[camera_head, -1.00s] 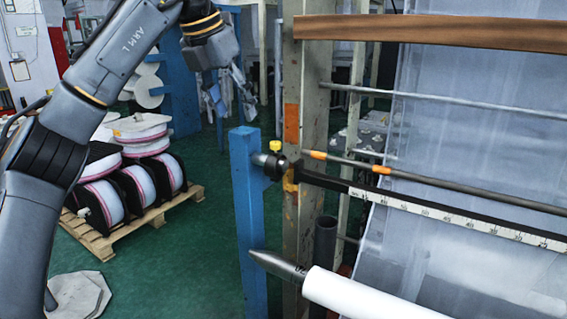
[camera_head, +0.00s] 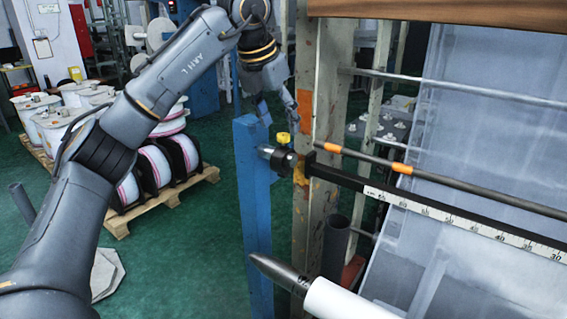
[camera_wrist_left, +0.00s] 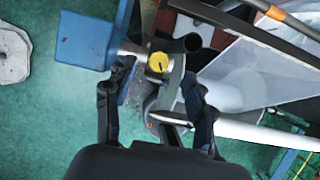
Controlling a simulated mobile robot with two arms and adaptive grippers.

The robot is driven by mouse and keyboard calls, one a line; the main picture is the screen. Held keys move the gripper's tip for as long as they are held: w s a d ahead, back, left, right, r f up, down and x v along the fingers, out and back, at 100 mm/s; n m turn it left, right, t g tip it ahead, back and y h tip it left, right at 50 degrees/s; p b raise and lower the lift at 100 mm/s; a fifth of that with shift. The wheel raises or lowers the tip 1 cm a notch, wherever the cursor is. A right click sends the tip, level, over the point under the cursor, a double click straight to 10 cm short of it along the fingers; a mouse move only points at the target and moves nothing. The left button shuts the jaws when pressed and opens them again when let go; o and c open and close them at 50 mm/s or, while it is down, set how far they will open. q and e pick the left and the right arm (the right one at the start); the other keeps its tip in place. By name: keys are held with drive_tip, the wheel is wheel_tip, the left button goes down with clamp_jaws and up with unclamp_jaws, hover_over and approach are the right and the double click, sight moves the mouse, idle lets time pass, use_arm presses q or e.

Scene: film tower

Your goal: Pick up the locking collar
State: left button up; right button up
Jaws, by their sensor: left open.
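The locking collar (camera_head: 283,160) is a black ring with a yellow knob on top. It sits on a short metal shaft between the blue post (camera_head: 254,220) and the black ruled bar (camera_head: 340,178). In the left wrist view its yellow knob (camera_wrist_left: 158,62) shows just beyond the fingers, and I cannot clearly make out the ring. My left gripper (camera_head: 278,113) is open and empty, above the collar and pointing down, apart from it. In the left wrist view its two fingers (camera_wrist_left: 150,95) stand wide apart. My right gripper is out of view.
A white roll (camera_head: 345,300) on a pointed metal core lies below. A thin rod with orange bands (camera_head: 375,160) runs beside the ruled bar. The painted upright (camera_head: 322,200) stands close right of the collar. A pallet with reels (camera_head: 165,193) is at left.

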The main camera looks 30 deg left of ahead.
sight(283, 135)
use_arm(q)
drive_tip(key=p+x, duration=0.2)
drive_tip(key=shift+w+f, duration=0.15)
drive_tip(key=shift+f, duration=0.1)
drive_tip(key=shift+x, duration=1.1)
drive_tip(key=shift+a+f, duration=0.1)
drive_tip(key=shift+f, duration=0.15)
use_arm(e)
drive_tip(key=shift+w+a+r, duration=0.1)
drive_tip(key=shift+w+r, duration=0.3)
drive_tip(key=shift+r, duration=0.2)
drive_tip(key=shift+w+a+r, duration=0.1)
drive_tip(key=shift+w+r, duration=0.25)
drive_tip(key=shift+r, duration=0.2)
use_arm(q)
drive_tip(key=shift+c, duration=1.3)
clamp_jaws()
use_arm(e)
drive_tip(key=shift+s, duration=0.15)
